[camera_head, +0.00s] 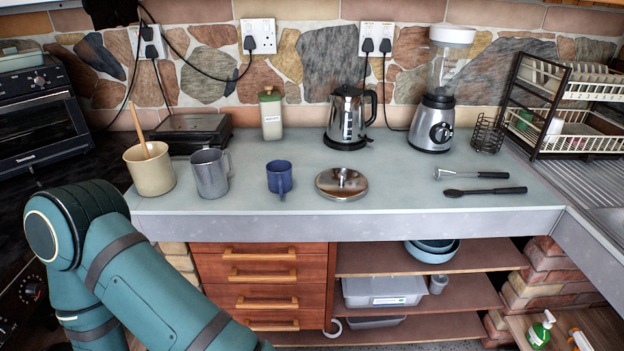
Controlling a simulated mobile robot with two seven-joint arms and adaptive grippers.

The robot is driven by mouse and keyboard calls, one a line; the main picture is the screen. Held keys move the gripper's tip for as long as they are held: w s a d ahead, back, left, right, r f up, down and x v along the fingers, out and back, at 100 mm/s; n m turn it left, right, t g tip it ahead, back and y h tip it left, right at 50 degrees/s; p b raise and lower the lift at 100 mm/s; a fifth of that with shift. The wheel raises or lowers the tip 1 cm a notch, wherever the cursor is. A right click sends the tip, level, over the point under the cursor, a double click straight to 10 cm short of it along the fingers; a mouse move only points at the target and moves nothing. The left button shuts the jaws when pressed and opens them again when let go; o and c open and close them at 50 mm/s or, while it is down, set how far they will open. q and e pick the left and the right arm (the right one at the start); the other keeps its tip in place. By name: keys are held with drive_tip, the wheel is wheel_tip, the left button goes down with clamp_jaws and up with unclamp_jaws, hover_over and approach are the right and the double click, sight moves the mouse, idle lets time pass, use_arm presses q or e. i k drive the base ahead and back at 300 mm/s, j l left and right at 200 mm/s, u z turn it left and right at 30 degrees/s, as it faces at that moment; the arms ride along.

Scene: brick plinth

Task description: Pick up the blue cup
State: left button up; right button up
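The blue cup (280,178) stands upright on the grey counter (430,218), near its front edge. Its handle faces toward the front. A grey metal mug (210,173) stands to its left and a round metal lid (341,184) lies to its right. The cup is fully visible and nothing touches it. My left arm comes in at the lower left, below and in front of the counter. Its gripper is outside the picture. My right arm and gripper do not show.
A beige pot (150,170) with a wooden spoon stands left of the mug. A kettle (347,117), a blender (434,110) and a green jar (270,115) stand behind. Two utensils (485,191) lie at right. The counter between lid and utensils is clear. Drawers (262,270) sit below.

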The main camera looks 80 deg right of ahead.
sight(280, 181)
drive_tip(key=z, duration=2.4)
